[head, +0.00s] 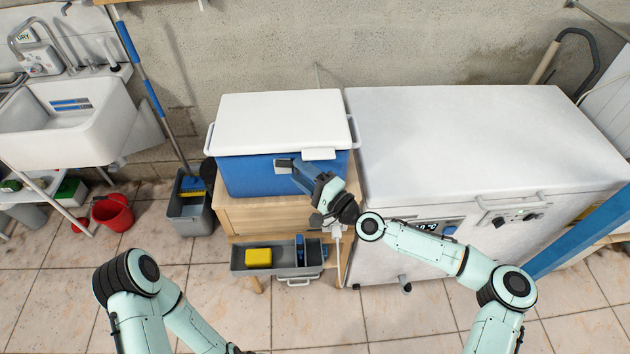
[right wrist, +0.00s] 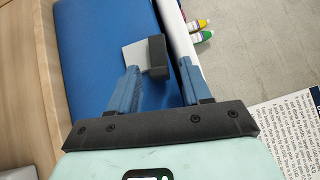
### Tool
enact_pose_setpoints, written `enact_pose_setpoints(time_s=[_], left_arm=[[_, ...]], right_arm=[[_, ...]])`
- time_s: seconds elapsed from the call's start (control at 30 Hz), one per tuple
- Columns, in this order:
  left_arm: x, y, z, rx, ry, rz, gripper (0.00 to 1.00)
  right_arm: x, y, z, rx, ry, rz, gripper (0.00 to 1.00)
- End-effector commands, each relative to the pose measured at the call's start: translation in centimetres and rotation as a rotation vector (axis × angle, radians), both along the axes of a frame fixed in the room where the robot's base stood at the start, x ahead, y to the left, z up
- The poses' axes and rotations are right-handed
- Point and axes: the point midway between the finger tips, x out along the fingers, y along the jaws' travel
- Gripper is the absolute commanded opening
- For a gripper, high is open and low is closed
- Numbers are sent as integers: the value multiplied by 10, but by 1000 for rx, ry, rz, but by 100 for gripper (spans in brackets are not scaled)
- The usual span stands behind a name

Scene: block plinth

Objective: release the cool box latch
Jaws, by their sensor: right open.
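The cool box has a blue body (head: 245,178) and a white lid (head: 282,118), which lies closed on top. Its latch appears on the blue front as a pale plate with a black block (right wrist: 157,56), and also shows in the head view (head: 282,168), partly hidden by my gripper. My right gripper (head: 301,172) is open at the cool box front. In the right wrist view its two blue fingers (right wrist: 158,68) point at the black block, one on each side, with visible gaps. My left arm is at the bottom left; its gripper is out of frame.
The cool box stands on a wooden cabinet (head: 262,216). A white chest freezer (head: 470,140) stands close on the right. A grey tray (head: 278,268) with a yellow sponge (head: 258,257) is below. A mop bucket (head: 190,210) stands left.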

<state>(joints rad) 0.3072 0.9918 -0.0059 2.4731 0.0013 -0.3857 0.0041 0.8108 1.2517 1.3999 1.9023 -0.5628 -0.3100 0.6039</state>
Motion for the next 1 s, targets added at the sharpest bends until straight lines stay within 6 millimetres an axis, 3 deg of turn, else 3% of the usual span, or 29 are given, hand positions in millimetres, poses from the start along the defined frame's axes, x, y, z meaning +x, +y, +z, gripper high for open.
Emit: enact_pose_setpoints(time_s=[0.6, 1.0], left_arm=[[-10, 0, -24, 0, 11, 0, 0], [-10, 0, -25, 1, 11, 0, 0]], right_arm=[[-82, -82, -14, 0, 0, -2, 49], [-93, -91, -14, -1, -1, 0, 49]])
